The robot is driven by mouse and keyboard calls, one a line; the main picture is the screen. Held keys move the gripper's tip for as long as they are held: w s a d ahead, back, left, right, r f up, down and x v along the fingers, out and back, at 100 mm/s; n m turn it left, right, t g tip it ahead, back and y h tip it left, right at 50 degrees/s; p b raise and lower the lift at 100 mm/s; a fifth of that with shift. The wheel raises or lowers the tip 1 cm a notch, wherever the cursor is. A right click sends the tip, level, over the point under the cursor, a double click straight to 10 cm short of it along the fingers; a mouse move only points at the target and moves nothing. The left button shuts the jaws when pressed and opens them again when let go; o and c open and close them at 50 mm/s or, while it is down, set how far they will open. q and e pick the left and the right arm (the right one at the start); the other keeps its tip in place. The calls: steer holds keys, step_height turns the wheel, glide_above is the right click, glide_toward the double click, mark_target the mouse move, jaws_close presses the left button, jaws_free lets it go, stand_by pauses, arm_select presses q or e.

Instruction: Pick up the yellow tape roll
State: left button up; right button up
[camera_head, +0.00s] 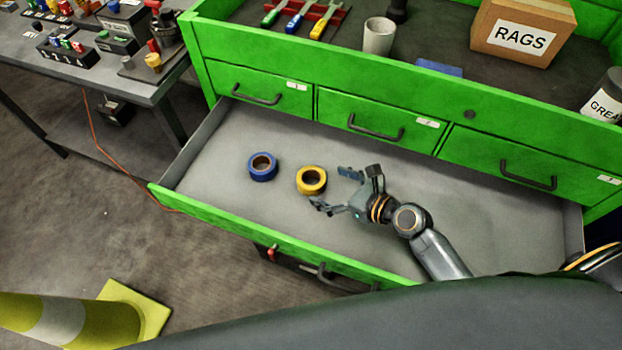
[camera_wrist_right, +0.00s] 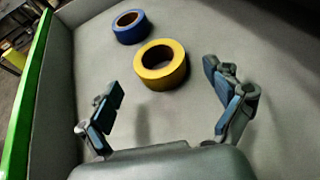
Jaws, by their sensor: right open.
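The yellow tape roll (camera_head: 311,191) lies flat in the open green drawer (camera_head: 230,224), just right of a blue tape roll (camera_head: 263,177). My right gripper (camera_head: 334,190) is open and empty, reaching in from the right, with its fingertips close to the yellow roll's right side. In the right wrist view the yellow roll (camera_wrist_right: 160,60) is ahead of the open fingers (camera_wrist_right: 160,92) and roughly centred between them. The blue roll (camera_wrist_right: 130,24) lies just beyond it. The yellow roll is not between the finger pads. My left gripper is not in view.
The drawer's green front wall and grey side wall (camera_head: 201,142) border the rolls. The green cabinet (camera_head: 310,75) with smaller shut drawers stands behind. The drawer floor is otherwise clear.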

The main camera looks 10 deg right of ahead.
mark_target(304, 176)
steer(key=x, duration=0.5)
steer(key=shift+a+f, duration=0.15)
steer(key=shift+a, duration=0.1)
steer(key=c, duration=1.3)
